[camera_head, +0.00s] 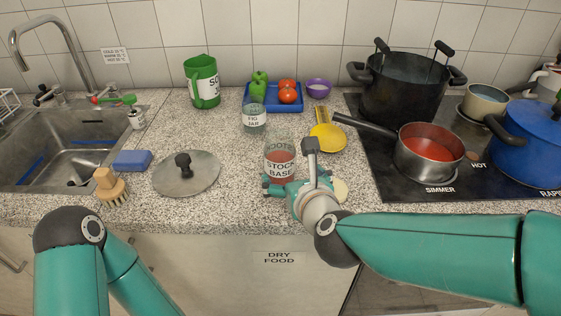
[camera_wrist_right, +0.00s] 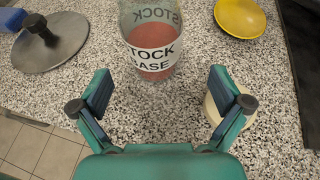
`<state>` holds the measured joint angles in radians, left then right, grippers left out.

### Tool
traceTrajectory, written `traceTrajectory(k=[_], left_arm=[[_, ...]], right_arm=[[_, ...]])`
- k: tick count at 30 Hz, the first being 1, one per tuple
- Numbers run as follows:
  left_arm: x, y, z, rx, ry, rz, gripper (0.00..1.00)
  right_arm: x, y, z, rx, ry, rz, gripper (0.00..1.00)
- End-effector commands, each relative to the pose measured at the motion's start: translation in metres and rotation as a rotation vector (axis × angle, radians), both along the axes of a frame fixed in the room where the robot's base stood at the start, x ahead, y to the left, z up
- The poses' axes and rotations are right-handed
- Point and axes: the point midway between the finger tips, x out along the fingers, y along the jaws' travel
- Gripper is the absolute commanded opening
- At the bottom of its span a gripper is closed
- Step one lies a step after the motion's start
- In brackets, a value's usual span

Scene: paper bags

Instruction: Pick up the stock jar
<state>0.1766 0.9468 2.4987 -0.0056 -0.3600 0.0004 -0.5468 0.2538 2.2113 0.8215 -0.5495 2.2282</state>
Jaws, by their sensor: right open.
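The stock jar (camera_head: 279,160) is a clear glass jar with reddish contents and a label reading STOCK BASE. It stands upright on the speckled counter, right of the pot lid. In the right wrist view the jar (camera_wrist_right: 152,45) stands ahead of the fingers, slightly left of centre. My right gripper (camera_head: 297,184) is at the near side of the jar. In its wrist view the right gripper (camera_wrist_right: 162,95) has its fingers wide apart with nothing between them. The jar lies beyond the fingertips. My left arm shows at lower left, but its gripper is not visible.
A pale round disc (camera_wrist_right: 222,98) lies beside the right finger. A pot lid (camera_head: 186,172) lies left of the jar, a yellow dish (camera_head: 328,138) right behind it, and another labelled jar (camera_head: 254,116) behind. The hob with a red-filled saucepan (camera_head: 430,155) is on the right.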

Motion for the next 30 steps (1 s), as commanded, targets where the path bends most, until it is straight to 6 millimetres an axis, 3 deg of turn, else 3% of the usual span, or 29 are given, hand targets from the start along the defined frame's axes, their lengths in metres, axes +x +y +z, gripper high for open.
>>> traceTrajectory(k=[11,19,28,30], left_arm=[[0.0,0.0,0.004,0.0,0.0,0.0,0.98],[0.0,0.0,0.012,0.0,0.0,0.0,0.98],[0.0,0.0,0.012,0.0,0.0,0.0,0.98],[0.0,0.0,0.012,0.0,0.0,0.0,0.98]], right_arm=[[0.026,0.011,-0.011,-0.002,0.002,0.003,1.0],[0.056,0.024,-0.024,-0.001,0.001,0.003,1.0],[0.061,0.026,-0.027,-0.001,0.0,0.004,1.0],[0.061,0.026,-0.027,-0.001,0.0,0.004,0.9]])
